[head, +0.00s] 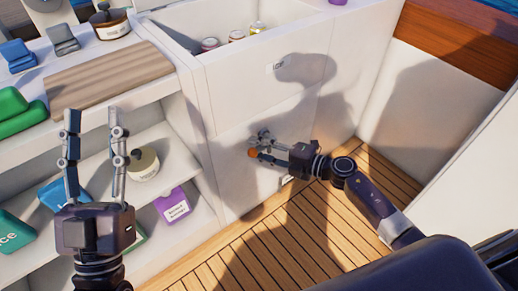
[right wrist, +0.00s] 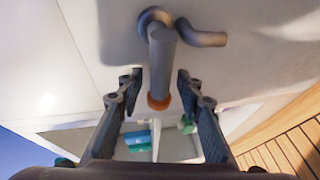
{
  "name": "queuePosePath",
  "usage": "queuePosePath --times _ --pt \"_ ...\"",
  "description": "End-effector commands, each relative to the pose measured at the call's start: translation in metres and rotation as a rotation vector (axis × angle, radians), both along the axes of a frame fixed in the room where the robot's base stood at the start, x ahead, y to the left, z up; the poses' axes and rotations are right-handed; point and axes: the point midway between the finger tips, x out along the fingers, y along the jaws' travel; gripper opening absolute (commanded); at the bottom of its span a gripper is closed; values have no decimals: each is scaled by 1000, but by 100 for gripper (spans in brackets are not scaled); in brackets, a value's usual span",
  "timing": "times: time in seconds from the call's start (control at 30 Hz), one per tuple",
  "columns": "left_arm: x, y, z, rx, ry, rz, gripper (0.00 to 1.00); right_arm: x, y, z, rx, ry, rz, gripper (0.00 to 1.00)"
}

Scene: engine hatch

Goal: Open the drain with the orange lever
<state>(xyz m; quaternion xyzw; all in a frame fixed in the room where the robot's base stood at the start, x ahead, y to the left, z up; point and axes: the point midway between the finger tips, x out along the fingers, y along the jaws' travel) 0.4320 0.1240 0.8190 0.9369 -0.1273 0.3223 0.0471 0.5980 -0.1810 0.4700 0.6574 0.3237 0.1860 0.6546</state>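The drain valve is mounted on the white cabinet front. In the right wrist view its grey lever (right wrist: 161,62) has an orange end (right wrist: 158,102), and a short bent grey spout (right wrist: 205,39) sticks out beside it. In the head view the orange end (head: 253,153) shows at my right gripper (head: 262,146). My right gripper's fingers are open in the right wrist view, one on each side of the lever, with gaps visible on both sides. My left gripper (head: 93,120) is open and empty, raised in front of the shelves.
A white open-topped box (head: 225,45) holding several jars is above the valve. Shelves (head: 95,165) with a jar (head: 143,164) and a purple container (head: 174,204) stand at left. The wooden floor (head: 265,240) is clear.

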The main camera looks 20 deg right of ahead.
Motion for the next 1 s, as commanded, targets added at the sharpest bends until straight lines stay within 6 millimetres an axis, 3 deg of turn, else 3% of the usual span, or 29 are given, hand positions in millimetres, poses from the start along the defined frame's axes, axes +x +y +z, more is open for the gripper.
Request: queuePosePath --times 0.17,0.47,1.0 --pt "0 0 0 0 1 0 40 0 0 0 1 1 0 32" --pt "0 0 0 1 1 1 40 0 0 0 1 1 0 0" --pt "2 0 -2 2 11 1 40 0 0 2 34 14 0 0"
